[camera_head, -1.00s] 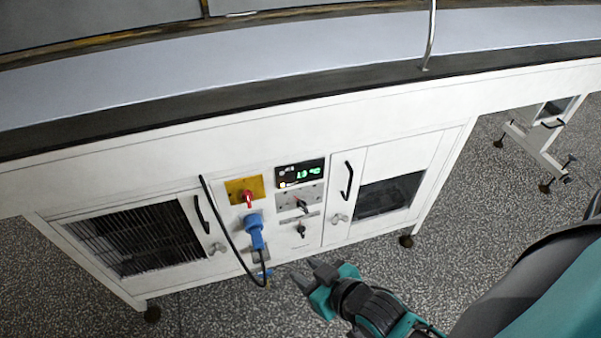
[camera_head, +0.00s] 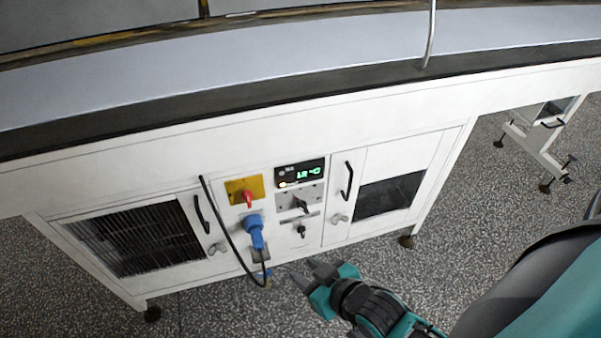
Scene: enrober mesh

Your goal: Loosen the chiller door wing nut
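Two wing nuts show on the white cabinet front. One grey wing nut (camera_head: 339,218) sits on the right door (camera_head: 397,157), below its black handle (camera_head: 347,181). Another grey wing nut (camera_head: 217,248) sits on the left door (camera_head: 168,277), below its black handle (camera_head: 201,214). The frames do not label which one is the chiller's. My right gripper (camera_head: 306,272) is in front of the cabinet's lower edge, below and left of the right wing nut. Its two fingertips are apart with nothing between them. My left gripper is out of view.
Between the doors are a red switch on a yellow plate (camera_head: 236,190), a lit green display (camera_head: 300,172), a black rotary switch (camera_head: 301,203) and a blue plug (camera_head: 254,231) with a hanging black cable (camera_head: 233,244). Speckled floor (camera_head: 228,317) lies clear in front.

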